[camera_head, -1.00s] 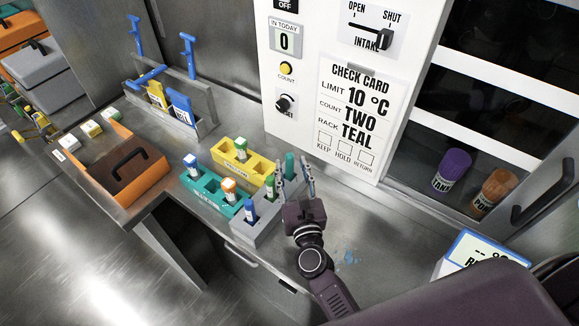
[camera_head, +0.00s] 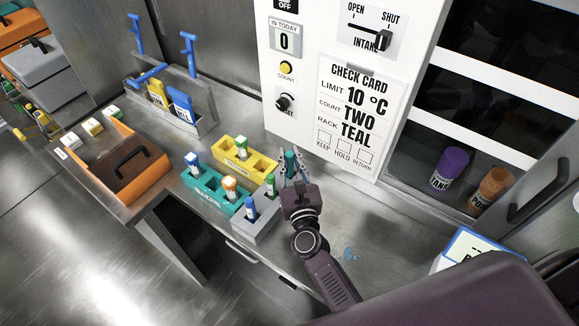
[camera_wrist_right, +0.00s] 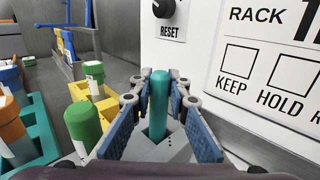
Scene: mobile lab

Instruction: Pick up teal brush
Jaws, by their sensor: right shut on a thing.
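The teal brush (camera_head: 290,159) shows as an upright teal rod at the far end of the grey rack (camera_head: 262,226). In the right wrist view the teal brush (camera_wrist_right: 159,98) stands between my two blue-padded fingers, its lower end at a dark opening in the grey rack. My right gripper (camera_head: 292,167) is shut on the brush and comes at it from the near side; the wrist view shows the right gripper (camera_wrist_right: 160,103) around it. My left gripper is not in view.
Green (camera_head: 270,184) and blue (camera_head: 250,208) tubes stand in the grey rack close by. A teal rack (camera_head: 208,193) and a yellow rack (camera_head: 262,166) lie to the left. The white panel (camera_head: 330,90) rises just behind.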

